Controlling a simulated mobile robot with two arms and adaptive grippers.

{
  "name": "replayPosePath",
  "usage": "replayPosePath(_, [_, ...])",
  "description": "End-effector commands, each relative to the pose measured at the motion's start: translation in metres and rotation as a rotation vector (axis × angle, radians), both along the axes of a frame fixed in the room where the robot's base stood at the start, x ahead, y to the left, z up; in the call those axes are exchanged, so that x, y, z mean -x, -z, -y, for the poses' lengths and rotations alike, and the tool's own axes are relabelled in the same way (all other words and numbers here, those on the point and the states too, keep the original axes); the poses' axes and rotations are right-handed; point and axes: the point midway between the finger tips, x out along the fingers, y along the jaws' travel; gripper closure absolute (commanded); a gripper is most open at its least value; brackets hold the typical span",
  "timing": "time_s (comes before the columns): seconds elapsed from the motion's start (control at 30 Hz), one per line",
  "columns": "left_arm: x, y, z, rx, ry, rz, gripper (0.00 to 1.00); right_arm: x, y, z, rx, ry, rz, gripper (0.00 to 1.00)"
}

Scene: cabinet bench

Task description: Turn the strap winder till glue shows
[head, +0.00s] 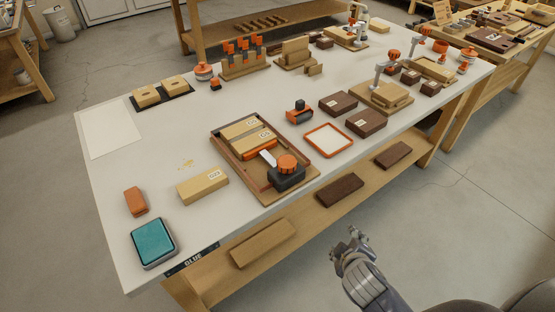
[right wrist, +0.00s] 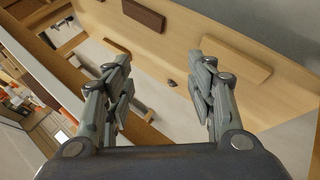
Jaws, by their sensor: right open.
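The strap winder (head: 287,172), a black body with an orange ribbed knob, sits at the near end of a brown wooden tray (head: 222,150) on the white bench. My left gripper is out of view.
A lower shelf (head: 290,225) under the bench (head: 110,205) holds light and dark wood blocks. An orange-rimmed tray (head: 328,141) and dark blocks (head: 366,123) lie right of the winder.

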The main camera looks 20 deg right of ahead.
Motion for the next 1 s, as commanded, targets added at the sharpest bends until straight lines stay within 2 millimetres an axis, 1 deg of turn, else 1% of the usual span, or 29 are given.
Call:
replayPosePath(0.03, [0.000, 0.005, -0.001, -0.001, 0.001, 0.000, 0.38, -0.021, -0.026, 0.011, 0.133, -0.083, 0.080, 0.49])
replayPosePath(0.07, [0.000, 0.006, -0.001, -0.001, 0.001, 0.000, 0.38, -0.033, -0.044, 0.016, 0.219, -0.135, 0.127, 0.49])
replayPosePath(0.1, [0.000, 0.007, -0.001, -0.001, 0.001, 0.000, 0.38, -0.049, -0.068, 0.020, 0.337, -0.205, 0.187, 0.49])
replayPosePath(0.17, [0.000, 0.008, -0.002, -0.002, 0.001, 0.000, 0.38, -0.070, -0.102, 0.021, 0.521, -0.315, 0.271, 0.49])
replayPosePath(0.2, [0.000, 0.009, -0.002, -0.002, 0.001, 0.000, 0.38, -0.082, -0.123, 0.018, 0.649, -0.392, 0.324, 0.49])
replayPosePath(0.27, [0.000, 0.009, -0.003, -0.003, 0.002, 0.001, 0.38, -0.097, -0.151, 0.008, 0.847, -0.512, 0.393, 0.49])
replayPosePath(0.3, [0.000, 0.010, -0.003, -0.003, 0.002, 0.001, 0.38, -0.106, -0.167, -0.001, 0.983, -0.594, 0.436, 0.49])
replayPosePath(0.37, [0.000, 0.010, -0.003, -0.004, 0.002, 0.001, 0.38, -0.115, -0.184, -0.017, 1.189, -0.722, 0.485, 0.49])
replayPosePath(0.4, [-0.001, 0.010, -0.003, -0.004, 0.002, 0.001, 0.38, -0.119, -0.192, -0.029, 1.325, -0.807, 0.511, 0.49])
replayPosePath(0.47, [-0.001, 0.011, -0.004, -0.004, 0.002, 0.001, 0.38, -0.123, -0.196, -0.046, 1.519, -0.931, 0.538, 0.49])
replayPosePath(0.5, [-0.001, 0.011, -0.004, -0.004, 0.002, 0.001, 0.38, -0.124, -0.196, -0.056, 1.638, -1.007, 0.547, 0.49])
replayPosePath(0.53, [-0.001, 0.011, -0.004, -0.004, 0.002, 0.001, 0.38, -0.125, -0.194, -0.062, 1.718, -1.062, 0.552, 0.49])
replayPosePath(0.6, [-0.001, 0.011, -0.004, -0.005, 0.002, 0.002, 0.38, -0.124, -0.186, -0.073, 1.882, -1.173, 0.553, 0.49])
replayPosePath(0.7, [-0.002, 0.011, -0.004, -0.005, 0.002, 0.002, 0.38, -0.123, -0.176, -0.081, 2.040, -1.282, 0.546, 0.49])
replayPosePath(0.8, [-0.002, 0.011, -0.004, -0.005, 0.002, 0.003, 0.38, -0.123, -0.169, -0.084, 2.116, -1.336, 0.539, 0.49])
replayPosePath(0.87, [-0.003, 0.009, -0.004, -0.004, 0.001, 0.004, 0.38, -0.125, -0.169, -0.086, 2.132, -1.345, 0.538, 0.49])
replayPosePath(1.0, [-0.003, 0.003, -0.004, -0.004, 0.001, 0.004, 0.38, -0.137, -0.171, -0.091, 2.131, -1.342, 0.537, 0.49])
